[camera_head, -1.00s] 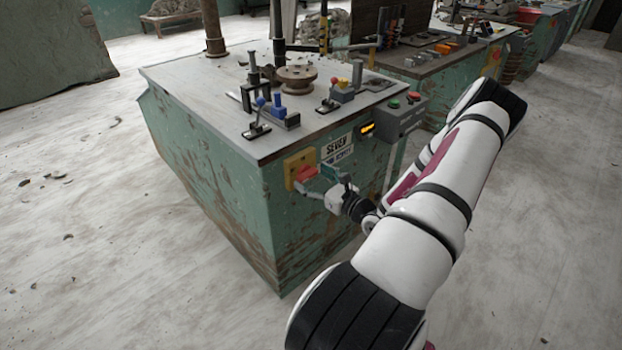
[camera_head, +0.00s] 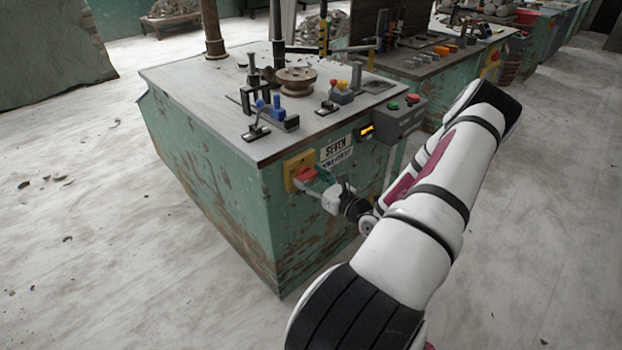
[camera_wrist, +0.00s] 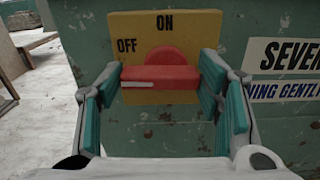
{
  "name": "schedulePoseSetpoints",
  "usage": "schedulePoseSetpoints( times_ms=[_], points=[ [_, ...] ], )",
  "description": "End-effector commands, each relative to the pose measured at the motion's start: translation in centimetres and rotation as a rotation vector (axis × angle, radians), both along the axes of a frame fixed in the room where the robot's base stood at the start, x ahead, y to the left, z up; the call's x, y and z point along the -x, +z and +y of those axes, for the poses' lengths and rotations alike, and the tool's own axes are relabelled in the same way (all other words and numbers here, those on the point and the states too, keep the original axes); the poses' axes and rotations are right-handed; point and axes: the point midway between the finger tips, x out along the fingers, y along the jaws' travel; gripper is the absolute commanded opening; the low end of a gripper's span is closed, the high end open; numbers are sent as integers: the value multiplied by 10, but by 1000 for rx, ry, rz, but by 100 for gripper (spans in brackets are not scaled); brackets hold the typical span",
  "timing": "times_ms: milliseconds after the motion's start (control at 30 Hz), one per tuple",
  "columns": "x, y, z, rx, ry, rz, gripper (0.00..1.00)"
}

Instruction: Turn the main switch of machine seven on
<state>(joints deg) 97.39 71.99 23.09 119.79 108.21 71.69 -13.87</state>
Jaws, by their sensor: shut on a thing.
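The main switch is a red knob with a bar handle (camera_wrist: 160,77) on a yellow plate (camera_wrist: 190,22) marked ON at the top and OFF at the left. The bar lies level, with its white line at the left end, on the OFF side. My gripper (camera_wrist: 160,88) is shut on the bar, one teal-padded finger at each end. In the head view, the red handle (camera_head: 305,174) and yellow plate (camera_head: 290,166) are on the front of the machine labelled SEVEN (camera_head: 336,149), with my gripper (camera_head: 314,182) at them. The fingers partly hide the bar's ends.
Levers with blue knobs (camera_head: 270,112) stand on the machine's top (camera_head: 200,84). More machines (camera_head: 430,70) stand behind. The floor at left is clear apart from scraps.

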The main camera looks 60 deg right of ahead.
Motion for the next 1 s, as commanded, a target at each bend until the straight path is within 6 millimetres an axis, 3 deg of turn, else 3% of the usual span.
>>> schedulePoseSetpoints(
  times_ms=[267,1000],
  points=[
    [1,3,0,-161,0,-38,32],
    [2,4,-5,-838,-1,-201,32]
  ],
)
